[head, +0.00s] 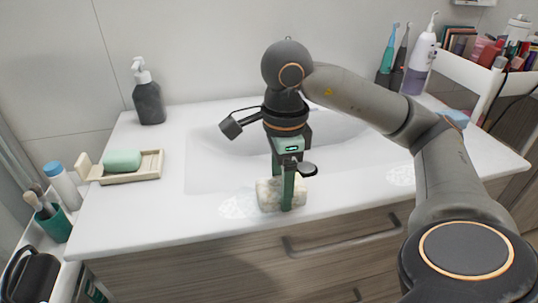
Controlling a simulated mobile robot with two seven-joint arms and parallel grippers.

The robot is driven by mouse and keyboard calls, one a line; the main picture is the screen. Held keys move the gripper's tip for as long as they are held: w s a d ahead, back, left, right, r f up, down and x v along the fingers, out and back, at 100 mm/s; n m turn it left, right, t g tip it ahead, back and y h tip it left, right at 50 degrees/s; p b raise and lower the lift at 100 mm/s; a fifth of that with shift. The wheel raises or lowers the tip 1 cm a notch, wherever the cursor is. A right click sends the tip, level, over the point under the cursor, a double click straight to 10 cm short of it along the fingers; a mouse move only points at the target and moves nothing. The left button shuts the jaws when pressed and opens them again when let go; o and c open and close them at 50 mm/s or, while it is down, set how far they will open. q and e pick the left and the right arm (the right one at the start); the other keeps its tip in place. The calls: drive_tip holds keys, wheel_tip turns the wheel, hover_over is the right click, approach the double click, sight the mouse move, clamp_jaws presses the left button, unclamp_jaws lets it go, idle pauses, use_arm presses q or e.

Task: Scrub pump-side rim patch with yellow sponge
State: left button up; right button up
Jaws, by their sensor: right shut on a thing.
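My right gripper (284,195) points down over the front rim of the white sink (206,160). It is shut on a pale yellow sponge (266,196); its fingers hide part of the sponge. The sponge is at the front rim, at the right edge of a faint whitish patch (236,206). I cannot tell for sure whether it touches the surface. A second whitish patch (400,175) lies on the rim further right. The dark pump bottle (149,102) with a white pump stands at the back left. My left gripper is not in view.
A green soap bar (122,160) lies in a wooden dish (148,167) on the left counter. A teal brush cup (52,224) stands at lower left. A white pump bottle (420,62) and toothbrushes stand back right. A drawer handle (340,238) is below the front edge.

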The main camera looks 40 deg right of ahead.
drive_tip(key=shift+d, duration=0.1)
wheel_tip(320, 180, up, 3)
drive_tip(key=p, duration=0.3)
drive_tip(key=shift+r, duration=0.1)
wheel_tip(320, 180, up, 3)
drive_tip(key=p, duration=0.3)
drive_tip(key=shift+r, duration=0.15)
drive_tip(key=shift+r+p, duration=0.35)
drive_tip(key=shift+p, duration=0.2)
